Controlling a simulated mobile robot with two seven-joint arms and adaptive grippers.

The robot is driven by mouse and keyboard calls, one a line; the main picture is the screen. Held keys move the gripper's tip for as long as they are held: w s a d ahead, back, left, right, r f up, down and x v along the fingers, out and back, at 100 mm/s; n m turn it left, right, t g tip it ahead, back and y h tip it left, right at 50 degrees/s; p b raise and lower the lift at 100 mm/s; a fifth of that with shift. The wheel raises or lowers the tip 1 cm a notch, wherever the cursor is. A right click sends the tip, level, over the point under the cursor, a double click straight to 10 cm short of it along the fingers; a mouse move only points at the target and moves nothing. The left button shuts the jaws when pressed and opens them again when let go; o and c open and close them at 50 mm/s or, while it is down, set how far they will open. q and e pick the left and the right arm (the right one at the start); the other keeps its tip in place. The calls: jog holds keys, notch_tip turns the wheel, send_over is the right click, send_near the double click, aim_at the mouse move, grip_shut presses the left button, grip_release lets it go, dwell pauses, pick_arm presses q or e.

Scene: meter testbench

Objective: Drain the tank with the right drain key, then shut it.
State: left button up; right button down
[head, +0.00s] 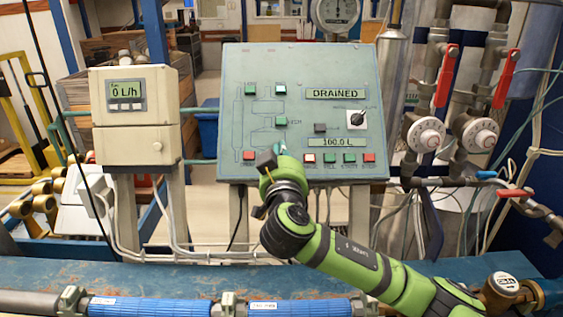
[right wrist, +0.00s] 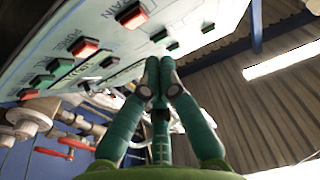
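The control panel (head: 350,65) stands in front of me. Its upper display (head: 335,93) reads DRAINED and its lower display (head: 331,142) reads 100.0 L. A red key (head: 249,155) sits at the lower left, and another red key (head: 310,157) is just right of my gripper. Their small labels are hard to read. In the right wrist view a red key (right wrist: 132,15) has a label ending in "AIN". My right gripper (head: 280,150) is at the panel's lower edge and hides part of it. Its fingertips (right wrist: 162,65) are together and empty; contact with a key is unclear. My left gripper is not in view.
A flow meter box (head: 136,115) at left reads 0 L/h. Two round meters and red-handled valves (head: 446,75) stand at right. Green keys (head: 339,157) and a red key (head: 369,157) continue along the panel's lower row.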

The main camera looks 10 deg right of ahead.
jog(key=shift+w+d+f+b, duration=0.15)
jog(key=shift+w+f+b, duration=0.5)
jog(key=shift+w+f, duration=0.2)
jog(key=shift+r, duration=0.1)
dwell(0.8)
jog(key=shift+w+f+b, duration=0.35)
jog(key=shift+b, duration=0.15)
jog(key=shift+w+d+f+b, duration=0.15)
jog(key=shift+w+f+b, duration=0.1)
jog(key=shift+b, duration=0.15)
dwell(0.4)
jog(key=shift+s+r, duration=0.1)
dwell(0.4)
jog(key=shift+s+r+p, duration=0.3)
jog(key=shift+s+r, duration=0.1)
jog(key=shift+s, duration=0.1)
